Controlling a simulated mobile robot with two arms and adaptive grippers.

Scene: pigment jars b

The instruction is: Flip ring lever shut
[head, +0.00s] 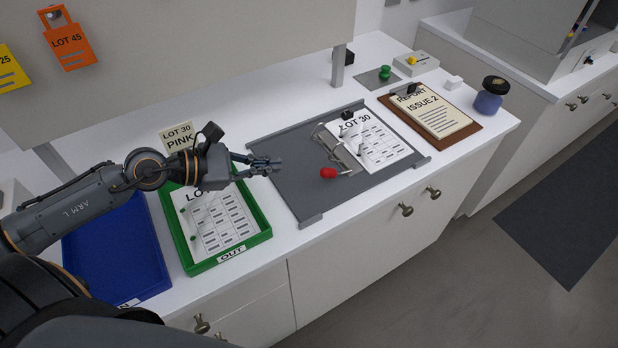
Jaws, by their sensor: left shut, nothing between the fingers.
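The ring lever (328,172) ends in a red knob near the front part of a grey binder board (296,184). A metal ring mechanism (342,154) runs back from the knob along the left edge of a printed LOT 30 sheet (380,148). Whether its thin rings are open or closed is too small to tell. My left gripper (276,164) is shut and empty above the board's left edge, to the left of the red knob and apart from it. My right gripper is not in view.
A green OUT tray (262,235) holding a printed sheet and a blue tray (105,248) stand to the left, below my left arm. A clipboard (468,133) and a dark-capped blue jar (490,96) are to the right. A green knob (385,72) is behind.

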